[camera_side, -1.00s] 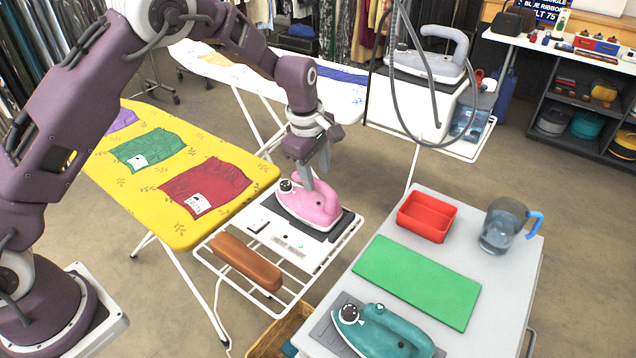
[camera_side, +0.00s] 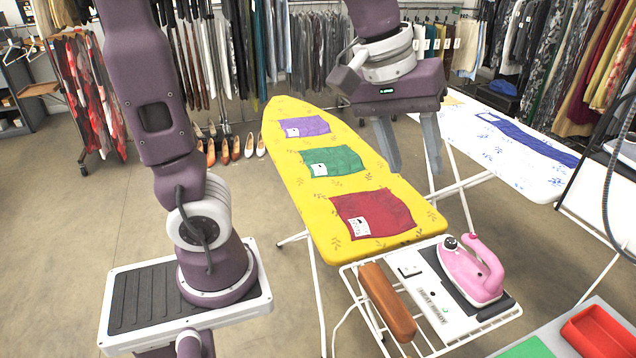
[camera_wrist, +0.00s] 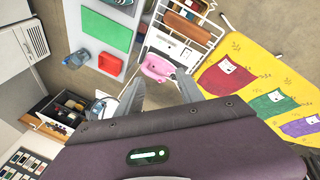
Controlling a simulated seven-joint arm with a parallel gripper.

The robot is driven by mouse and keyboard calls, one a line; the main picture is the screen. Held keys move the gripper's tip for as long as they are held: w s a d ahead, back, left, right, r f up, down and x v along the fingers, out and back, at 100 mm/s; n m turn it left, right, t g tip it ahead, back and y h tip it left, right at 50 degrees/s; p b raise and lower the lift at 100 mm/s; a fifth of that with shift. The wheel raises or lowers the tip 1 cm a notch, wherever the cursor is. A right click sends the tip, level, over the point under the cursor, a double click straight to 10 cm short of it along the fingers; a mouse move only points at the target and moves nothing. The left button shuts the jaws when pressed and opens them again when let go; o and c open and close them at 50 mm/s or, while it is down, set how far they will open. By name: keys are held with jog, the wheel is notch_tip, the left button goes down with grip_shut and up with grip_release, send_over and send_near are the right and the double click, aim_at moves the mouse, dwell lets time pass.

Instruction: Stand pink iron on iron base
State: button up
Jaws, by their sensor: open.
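The pink iron (camera_side: 473,268) rests on the dark pad of the white iron base (camera_side: 437,295), on a wire rack at the end of the yellow ironing board. It also shows in the wrist view (camera_wrist: 157,68). My gripper (camera_side: 412,170) is open and empty. It hangs above the yellow board's right edge, up and to the left of the iron and clear of it. In the wrist view the two fingers (camera_wrist: 160,88) are spread, with the iron beyond them.
The yellow board (camera_side: 286,190) carries purple, green and red folded garments. A brown block (camera_side: 387,302) lies beside the base on the rack. A red tray (camera_side: 600,333) and green mat (camera_side: 527,349) are at lower right. A white patterned board (camera_side: 500,150) stands behind.

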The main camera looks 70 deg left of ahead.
jog(key=s+a+f+m+t+y, duration=0.1)
jog(key=s+m, duration=0.6)
jog(key=s, duration=0.7)
jog(key=shift+s+a+f+m+t, duration=0.2)
jog(key=shift+s+f+m+t, duration=0.1)
jog(key=shift+f, duration=0.4)
